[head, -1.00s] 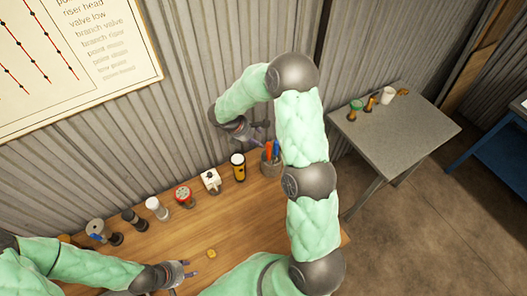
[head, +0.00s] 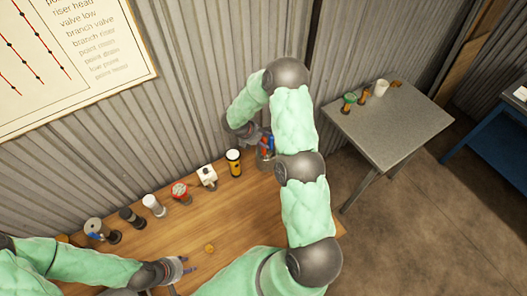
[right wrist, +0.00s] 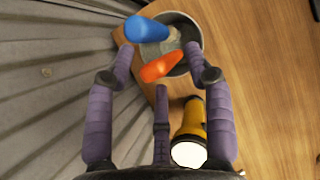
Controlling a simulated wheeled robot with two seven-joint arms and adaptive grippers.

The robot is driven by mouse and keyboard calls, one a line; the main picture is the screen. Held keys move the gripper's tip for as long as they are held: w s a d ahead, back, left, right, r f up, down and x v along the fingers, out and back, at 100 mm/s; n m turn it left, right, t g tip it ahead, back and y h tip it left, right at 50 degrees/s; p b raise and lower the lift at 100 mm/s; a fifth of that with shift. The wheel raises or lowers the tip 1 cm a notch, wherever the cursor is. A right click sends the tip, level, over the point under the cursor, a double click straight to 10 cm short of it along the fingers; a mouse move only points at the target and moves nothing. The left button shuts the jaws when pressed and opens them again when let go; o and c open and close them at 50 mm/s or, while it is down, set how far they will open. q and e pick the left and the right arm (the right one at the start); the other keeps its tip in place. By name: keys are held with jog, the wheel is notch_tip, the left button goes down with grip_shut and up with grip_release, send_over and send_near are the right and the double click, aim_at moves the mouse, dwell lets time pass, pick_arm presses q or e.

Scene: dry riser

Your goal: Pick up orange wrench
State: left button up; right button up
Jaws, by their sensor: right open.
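The orange wrench (right wrist: 163,66) shows its rounded orange end in the right wrist view, leaning in a grey cup (right wrist: 189,28) beside a blue-handled tool (right wrist: 147,29). Its lower part is hidden in the cup. My right gripper (right wrist: 161,55) is open, its fingers on either side of the orange end without visible contact. In the head view my right gripper (head: 256,136) is just above the cup (head: 264,163) at the back of the wooden bench, partly covering it. My left gripper (head: 186,266) is low over the bench front, apparently open and empty.
A yellow flashlight (right wrist: 192,130) stands close to the cup. A white box-like part (head: 207,177), a red-topped part (head: 181,191) and several fittings line the bench's back. A small round yellow piece (head: 209,248) lies in front. A grey side table (head: 395,130) stands right.

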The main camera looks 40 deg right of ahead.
grip_shut()
jog(key=shift+r, duration=0.1)
